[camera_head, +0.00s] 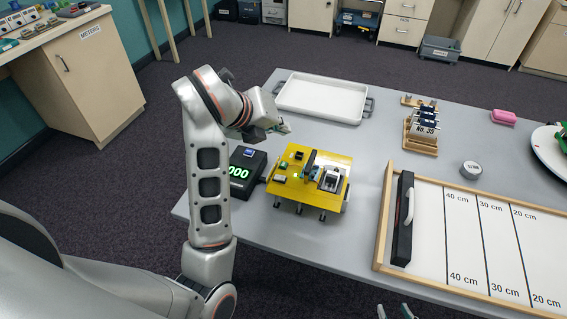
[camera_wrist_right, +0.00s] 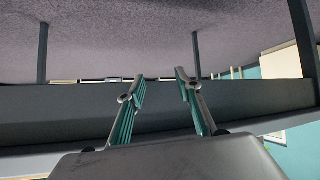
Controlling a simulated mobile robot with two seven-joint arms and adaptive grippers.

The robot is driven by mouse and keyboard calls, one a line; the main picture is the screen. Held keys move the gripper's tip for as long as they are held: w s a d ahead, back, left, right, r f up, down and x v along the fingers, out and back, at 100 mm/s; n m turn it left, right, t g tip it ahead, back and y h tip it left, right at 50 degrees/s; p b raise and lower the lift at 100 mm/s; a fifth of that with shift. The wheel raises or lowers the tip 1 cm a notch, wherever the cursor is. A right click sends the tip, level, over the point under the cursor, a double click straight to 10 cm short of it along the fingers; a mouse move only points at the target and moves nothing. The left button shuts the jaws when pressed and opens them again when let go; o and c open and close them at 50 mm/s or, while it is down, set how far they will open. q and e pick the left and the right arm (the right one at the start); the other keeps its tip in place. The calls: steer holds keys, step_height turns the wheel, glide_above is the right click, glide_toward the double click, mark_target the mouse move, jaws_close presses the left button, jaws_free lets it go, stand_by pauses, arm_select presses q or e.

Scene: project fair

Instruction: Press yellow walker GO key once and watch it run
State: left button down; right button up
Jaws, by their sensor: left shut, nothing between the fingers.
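The yellow walker (camera_head: 333,161) stands on the grey table, left of the framed lane. It is a flat yellow board on several dark feet, with small parts and a grey-black block on top. Small green and light parts sit on its left side; I cannot tell which one is the GO key. My left gripper (camera_head: 284,127) is shut and empty, above and behind the walker's left back corner, apart from it. My right gripper (camera_head: 396,313) shows only at the bottom edge; in the right wrist view (camera_wrist_right: 158,88) its fingers are apart with nothing between them.
A black box (camera_head: 252,161) with green lit digits stands just left of the walker. A white tray (camera_head: 320,97) lies behind it. The wood-framed lane (camera_head: 382,220) with distance marks and a black bar fills the right front. A wooden "No. 35" stand (camera_head: 421,137) is further back.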

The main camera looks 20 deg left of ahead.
mark_target(281, 165)
arm_select(q)
steer(key=shift+f, duration=0.15)
arm_select(e)
steer(key=shift+f, duration=0.15)
